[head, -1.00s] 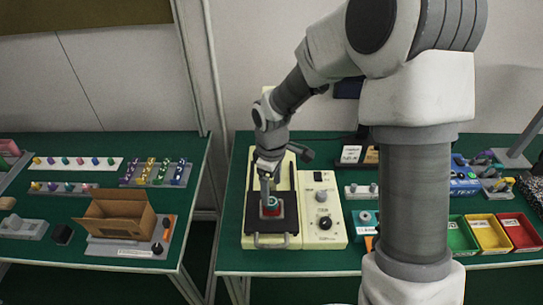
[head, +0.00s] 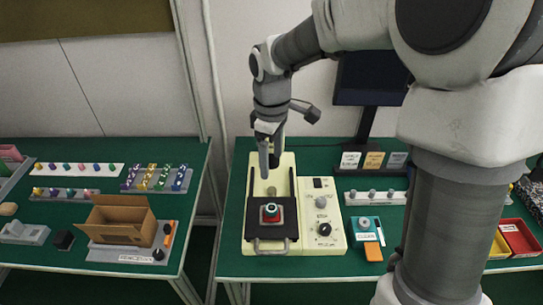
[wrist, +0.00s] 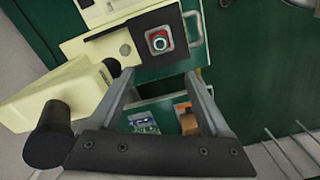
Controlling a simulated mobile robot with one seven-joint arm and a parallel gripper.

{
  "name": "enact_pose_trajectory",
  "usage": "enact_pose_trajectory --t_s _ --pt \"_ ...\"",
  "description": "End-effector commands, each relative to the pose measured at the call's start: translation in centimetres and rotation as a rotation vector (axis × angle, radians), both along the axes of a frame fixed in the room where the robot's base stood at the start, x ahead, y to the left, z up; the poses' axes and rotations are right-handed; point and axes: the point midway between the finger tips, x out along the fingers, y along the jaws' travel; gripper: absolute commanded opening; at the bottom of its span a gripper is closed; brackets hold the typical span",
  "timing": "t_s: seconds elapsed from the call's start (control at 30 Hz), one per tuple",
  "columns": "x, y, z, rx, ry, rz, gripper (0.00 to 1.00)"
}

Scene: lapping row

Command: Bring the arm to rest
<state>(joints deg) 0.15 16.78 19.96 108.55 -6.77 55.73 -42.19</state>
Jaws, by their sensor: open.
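My gripper (head: 269,160) is open and empty in the head view, raised above the back part of a cream machine (head: 330,238) on the green table. In the wrist view my gripper (wrist: 160,82) shows two separated fingers with nothing held between them. A red block with a round, green-rimmed top (head: 271,212) sits on the machine's black plate (head: 252,229), apart from my gripper. It also shows in the wrist view (wrist: 159,41).
A monitor (head: 372,78) stands behind on the right. Small labelled cards (head: 373,161), a row of grey knobs (head: 375,197) and red and yellow bins (head: 519,238) are to the right. A cardboard box (head: 122,218) stands on the separate left table.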

Motion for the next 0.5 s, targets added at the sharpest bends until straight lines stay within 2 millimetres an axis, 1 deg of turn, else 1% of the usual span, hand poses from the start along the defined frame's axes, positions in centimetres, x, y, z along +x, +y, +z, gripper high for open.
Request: enact_pose_trajectory --t_s 0.27,0.37,0.5 --pt "-0.1 -0.1 0.2 -0.002 -0.005 -0.008 0.81" --pt "-0.6 -0.8 1.2 -0.008 -0.026 -0.049 0.81" --pt "-2.4 -2.8 3.8 -0.019 -0.089 -0.175 0.81"
